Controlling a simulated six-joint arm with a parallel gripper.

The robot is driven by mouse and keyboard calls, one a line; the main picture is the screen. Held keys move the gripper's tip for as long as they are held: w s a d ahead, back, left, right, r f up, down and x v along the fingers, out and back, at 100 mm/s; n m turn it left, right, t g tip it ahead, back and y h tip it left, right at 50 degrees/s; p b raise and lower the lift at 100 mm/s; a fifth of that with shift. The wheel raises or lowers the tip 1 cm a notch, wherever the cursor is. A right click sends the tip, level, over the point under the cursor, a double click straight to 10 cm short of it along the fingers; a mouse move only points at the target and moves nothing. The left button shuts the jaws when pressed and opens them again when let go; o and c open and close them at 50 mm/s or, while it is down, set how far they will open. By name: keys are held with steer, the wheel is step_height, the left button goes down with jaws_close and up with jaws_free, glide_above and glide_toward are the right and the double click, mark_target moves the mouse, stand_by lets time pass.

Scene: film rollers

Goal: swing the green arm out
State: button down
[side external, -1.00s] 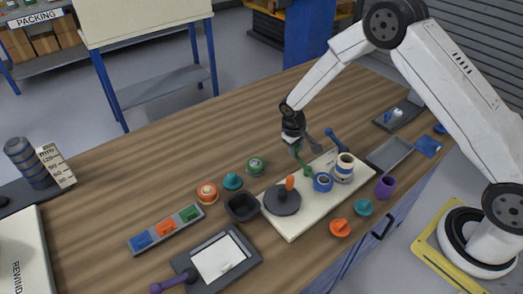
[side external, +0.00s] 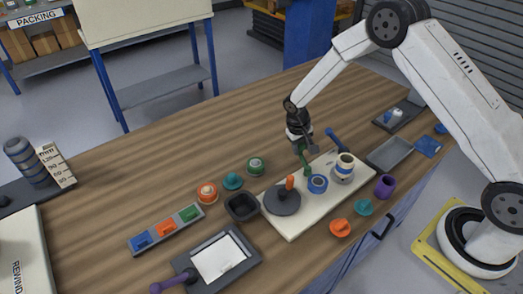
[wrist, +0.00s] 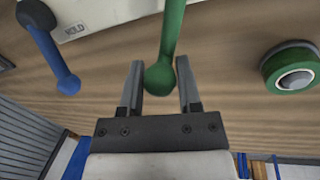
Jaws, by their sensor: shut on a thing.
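The green arm (side external: 302,157) rises from the cream board (side external: 291,226), close to a blue-rimmed roller (side external: 317,184). In the wrist view the green arm (wrist: 172,35) ends in a round knob that sits between my two fingers. My gripper (wrist: 160,80) is shut on this knob end. In the side view my gripper (side external: 305,146) is above the far edge of the board. The lower end of the green arm is partly hidden in the side view.
A blue arm (side external: 336,139) stands at the board's far right; it also shows in the wrist view (wrist: 55,55). A cream, dark-banded roll (side external: 343,168) and a dark disc with an orange handle (side external: 282,201) are on the board. A green roller (side external: 255,165) lies on the table left of it.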

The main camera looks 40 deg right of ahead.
steer(key=shift+s+d, duration=0.1)
steer(key=shift+c, duration=1.6)
jaws_free()
steer(key=shift+r, duration=0.1)
steer(key=shift+w+a+r, duration=0.1)
steer(key=shift+a+r, duration=0.15)
steer(key=shift+r, duration=1)
steer(key=shift+w+a+r, duration=0.1)
steer(key=shift+a+r, duration=0.15)
steer(key=shift+r, duration=0.95)
steer(key=shift+a+r, duration=0.25)
steer(key=shift+r, duration=1)
